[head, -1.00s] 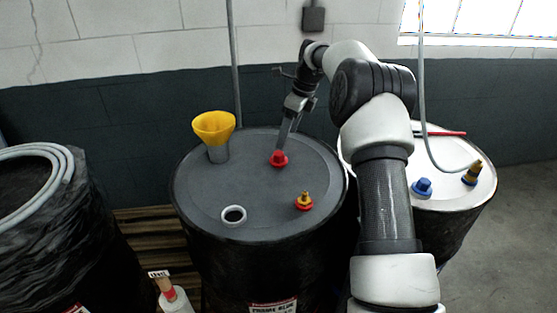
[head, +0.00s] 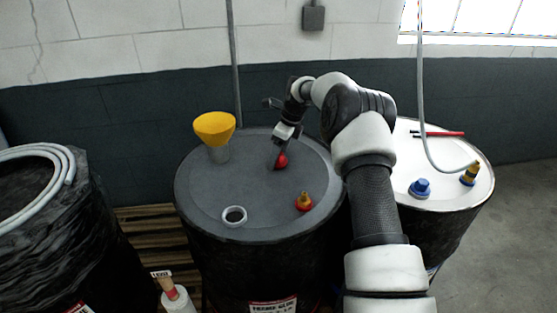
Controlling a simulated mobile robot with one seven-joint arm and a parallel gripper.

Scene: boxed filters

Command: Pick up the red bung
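The red bung (head: 282,161) is at the back of the dark grey drum's lid (head: 215,190), right of the yellow funnel.
A white-topped drum (head: 440,190) with blue fittings stands right, behind my arm. A black-wrapped drum with coiled hose (head: 40,180) stands left.

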